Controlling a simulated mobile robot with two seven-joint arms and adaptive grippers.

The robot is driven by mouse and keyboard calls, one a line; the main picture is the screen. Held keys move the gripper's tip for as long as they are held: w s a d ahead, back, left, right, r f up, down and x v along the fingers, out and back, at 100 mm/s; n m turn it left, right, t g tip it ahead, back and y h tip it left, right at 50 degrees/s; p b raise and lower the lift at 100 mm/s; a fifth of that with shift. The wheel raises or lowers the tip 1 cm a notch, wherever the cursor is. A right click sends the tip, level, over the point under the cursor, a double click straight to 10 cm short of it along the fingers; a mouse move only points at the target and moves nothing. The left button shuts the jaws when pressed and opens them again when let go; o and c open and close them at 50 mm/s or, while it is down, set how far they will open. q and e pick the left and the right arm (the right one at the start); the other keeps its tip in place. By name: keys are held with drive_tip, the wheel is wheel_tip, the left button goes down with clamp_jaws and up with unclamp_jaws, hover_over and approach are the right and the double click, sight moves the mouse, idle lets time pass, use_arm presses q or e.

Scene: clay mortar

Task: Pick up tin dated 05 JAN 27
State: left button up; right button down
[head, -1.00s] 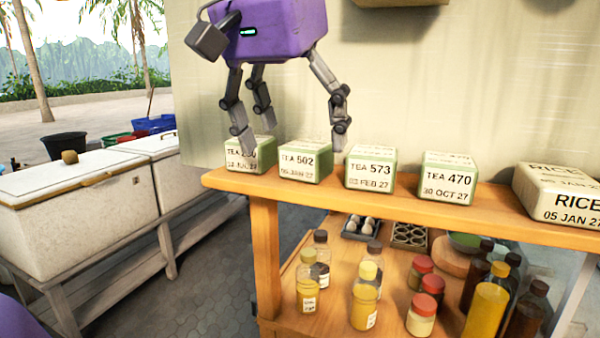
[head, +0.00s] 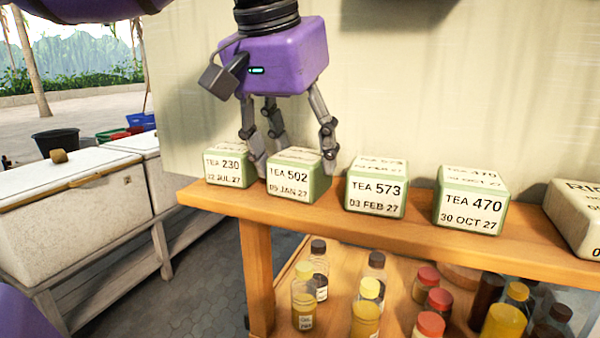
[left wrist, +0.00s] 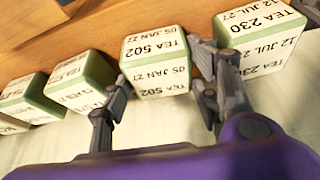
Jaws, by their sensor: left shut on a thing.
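The green and cream tin marked TEA 502, 05 JAN 27 (head: 291,186) stands upright on the wooden shelf in the head view, second from the left. My left gripper (head: 292,166) reaches down from above, with fingers on both sides of this tin. It is shut on the tin, which still appears to rest on the shelf. In the left wrist view the fingers (left wrist: 160,68) flank it. My right gripper is not in view.
Tin TEA 230, 12 JUL 27 (head: 226,172) stands close on the left. TEA 573 (head: 376,192), TEA 470 (head: 472,206) and a cut-off rice tin (head: 578,215) stand to the right on the shelf (head: 420,226). The wall is close behind. Bottles stand below.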

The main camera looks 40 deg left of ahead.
use_arm(q)
drive_tip(key=c, duration=0.3)
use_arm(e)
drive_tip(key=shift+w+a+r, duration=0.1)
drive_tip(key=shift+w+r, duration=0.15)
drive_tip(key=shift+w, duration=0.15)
use_arm(q)
drive_tip(key=shift+r, duration=0.15)
